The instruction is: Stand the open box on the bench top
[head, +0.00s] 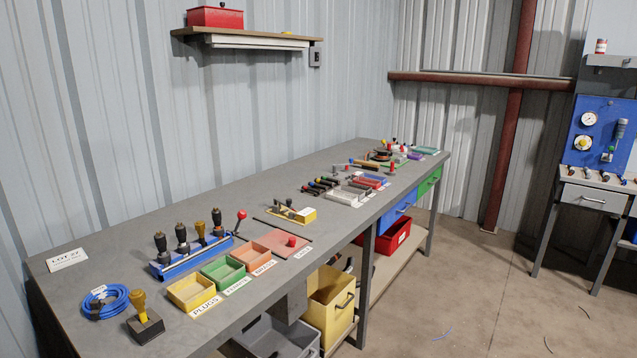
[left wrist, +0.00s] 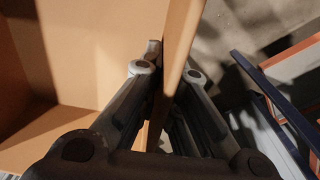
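The open box (left wrist: 85,50), tan with plain walls, fills the left and middle of the left wrist view, and I look into its inside. My left gripper (left wrist: 168,75) has one finger on each side of the box's upright wall and is closed on it. The box and both grippers do not show in the head view. The bench top (head: 220,200) is a long grey surface running from the front left to the back right.
The bench holds a blue tool rack (head: 190,255), small coloured trays (head: 190,293), a blue cable coil (head: 105,302) and a yellow block (head: 292,214). A yellow bin (head: 328,310) and red bin (head: 390,240) sit below. The bench's back strip is mostly clear.

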